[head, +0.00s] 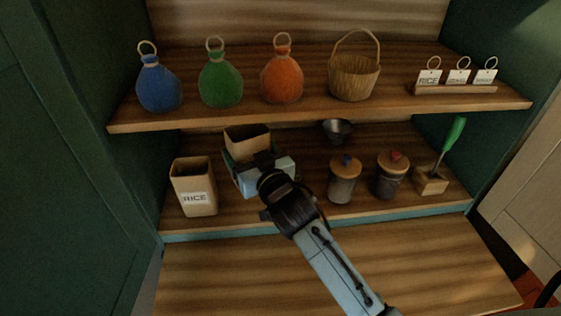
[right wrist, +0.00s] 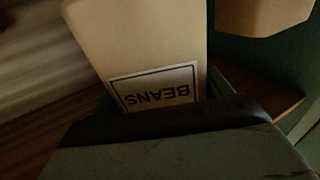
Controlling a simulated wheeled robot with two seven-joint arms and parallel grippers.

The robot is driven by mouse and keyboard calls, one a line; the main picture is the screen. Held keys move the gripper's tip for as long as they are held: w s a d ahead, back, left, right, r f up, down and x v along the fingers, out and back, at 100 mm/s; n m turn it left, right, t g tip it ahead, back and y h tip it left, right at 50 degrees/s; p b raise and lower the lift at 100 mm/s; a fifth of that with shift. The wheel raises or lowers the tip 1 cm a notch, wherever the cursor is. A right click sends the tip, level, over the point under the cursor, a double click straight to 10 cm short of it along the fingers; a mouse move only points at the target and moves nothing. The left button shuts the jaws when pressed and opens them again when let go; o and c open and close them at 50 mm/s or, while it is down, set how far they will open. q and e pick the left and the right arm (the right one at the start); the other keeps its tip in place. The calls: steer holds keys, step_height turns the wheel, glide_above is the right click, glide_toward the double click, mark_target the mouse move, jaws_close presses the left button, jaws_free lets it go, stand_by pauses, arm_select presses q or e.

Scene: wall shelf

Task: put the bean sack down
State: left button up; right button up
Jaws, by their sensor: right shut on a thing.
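The bean sack (head: 248,141) is a tan, open-topped paper bag over the lower shelf, to the right of and a little behind the rice sack (head: 196,180). My right gripper (head: 258,168) reaches in from the front and is shut on it. In the right wrist view the bean sack (right wrist: 140,40) fills the middle, its BEANS label upside down, just beyond the gripper (right wrist: 175,125). The gripper hides the sack's lower part, so I cannot tell whether its base touches the shelf. My left gripper is out of view.
On the lower shelf (head: 245,217) stand a dark bowl (head: 337,130), two lidded jars (head: 344,182) (head: 391,178) and a green-handled tool in a block (head: 431,181). The upper shelf (head: 200,116) overhangs behind, bearing three colored bottles, a basket (head: 353,78) and a tag stand (head: 455,89).

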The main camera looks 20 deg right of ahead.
steer(key=f, duration=0.4)
steer(key=shift+s+b, duration=0.3)
steer(key=shift+b, duration=0.05)
step_height(320, 180, down, 3)
steer(key=shift+f+b, duration=0.1)
steer(key=shift+b, duration=0.3)
steer(key=shift+f, duration=0.35)
steer(key=shift+w, duration=0.1)
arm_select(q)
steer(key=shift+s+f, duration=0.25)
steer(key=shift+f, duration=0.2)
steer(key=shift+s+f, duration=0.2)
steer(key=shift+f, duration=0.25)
arm_select(e)
steer(key=shift+f, duration=0.1)
steer(key=shift+f, duration=0.15)
steer(key=o, duration=1)
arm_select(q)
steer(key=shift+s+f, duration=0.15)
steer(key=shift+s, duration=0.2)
arm_select(e)
steer(key=shift+o, duration=1.4)
